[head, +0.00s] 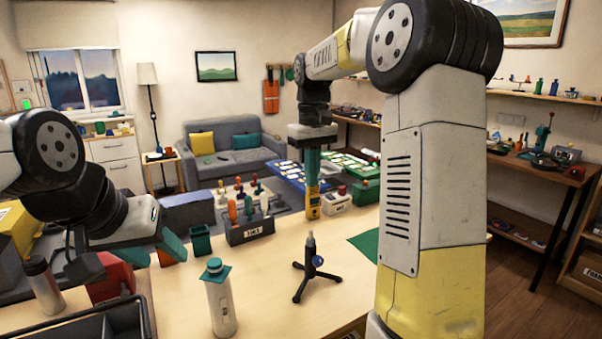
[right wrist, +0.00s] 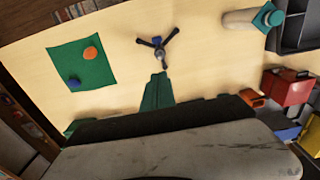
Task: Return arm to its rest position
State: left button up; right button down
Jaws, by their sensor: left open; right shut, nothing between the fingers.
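My right gripper (head: 312,168) hangs pointing down over the far part of the table in the head view. Its green fingers are together and hold nothing. They also show in the right wrist view (right wrist: 157,90), with bare tabletop around them. My right arm fills the right half of the head view. My left arm comes in from the left edge.
A small black tripod (head: 308,270) stands mid-table, with a white bottle (head: 218,298) left of it. A labelled block (head: 250,229) and a yellow device (head: 313,204) stand at the back. A green mat (right wrist: 82,65) carries orange and blue pieces. Tabletop around the tripod is clear.

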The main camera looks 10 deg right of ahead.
jog(key=shift+r, duration=0.3)
jog(key=s+f+m+t+y, duration=0.1)
jog(key=s+t, duration=0.2)
jog(key=s, duration=0.9)
jog(key=s+a+f+m+t+y, duration=0.1)
jog(key=s+m+t, duration=0.1)
jog(key=s, duration=0.9)
jog(key=shift+s+a+f+t, duration=0.2)
jog(key=shift+s+a+t, duration=0.15)
jog(key=shift+t, duration=0.25)
